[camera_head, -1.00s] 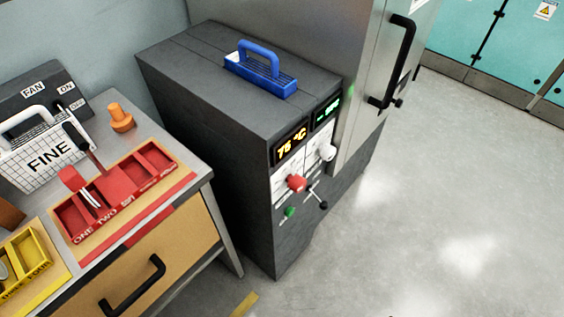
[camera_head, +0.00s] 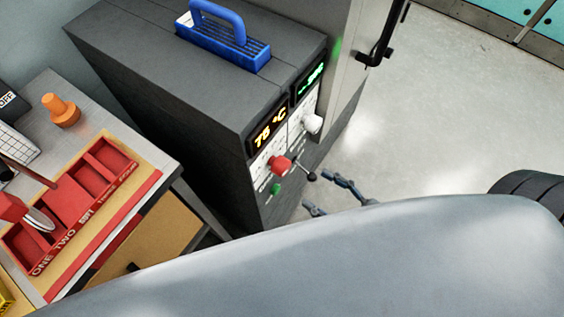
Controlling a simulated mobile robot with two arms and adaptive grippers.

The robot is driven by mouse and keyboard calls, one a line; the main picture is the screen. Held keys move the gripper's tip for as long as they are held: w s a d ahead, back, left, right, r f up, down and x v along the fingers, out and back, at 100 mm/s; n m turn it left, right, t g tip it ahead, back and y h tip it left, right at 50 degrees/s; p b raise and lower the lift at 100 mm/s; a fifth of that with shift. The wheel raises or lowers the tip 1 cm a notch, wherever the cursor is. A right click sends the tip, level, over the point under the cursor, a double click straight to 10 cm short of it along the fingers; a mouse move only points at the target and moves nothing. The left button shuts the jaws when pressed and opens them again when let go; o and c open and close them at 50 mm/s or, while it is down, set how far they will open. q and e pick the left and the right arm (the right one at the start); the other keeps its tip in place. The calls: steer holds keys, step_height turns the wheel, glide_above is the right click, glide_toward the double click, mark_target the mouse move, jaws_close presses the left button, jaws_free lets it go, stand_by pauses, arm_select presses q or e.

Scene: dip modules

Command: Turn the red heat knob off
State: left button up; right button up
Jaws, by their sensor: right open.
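The red heat knob (camera_head: 279,165) sticks out of the front panel of the dark grey machine (camera_head: 165,75), below a display (camera_head: 270,130) that reads 75 °C in yellow. My right gripper (camera_head: 318,192) is open, with its two fingers apart and pointing left toward the panel. It is to the right of and lower than the red knob in the picture, apart from it, close to a black ball-ended lever (camera_head: 312,176). My own grey arm link hides the rest of this arm and the lower part of the view. My left gripper does not show.
A white knob (camera_head: 312,122) sits right of the red one, under a green display (camera_head: 309,80). A green button (camera_head: 276,189) is below. A blue-handled tray (camera_head: 222,42) lies on the machine. A workbench with a red compartment tray (camera_head: 70,204) stands left.

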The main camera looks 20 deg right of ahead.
mark_target(287, 170)
steer(key=x, duration=1)
steer(key=shift+c, duration=0.5)
steer(key=shift+p, duration=0.3)
steer(key=c, duration=1.1)
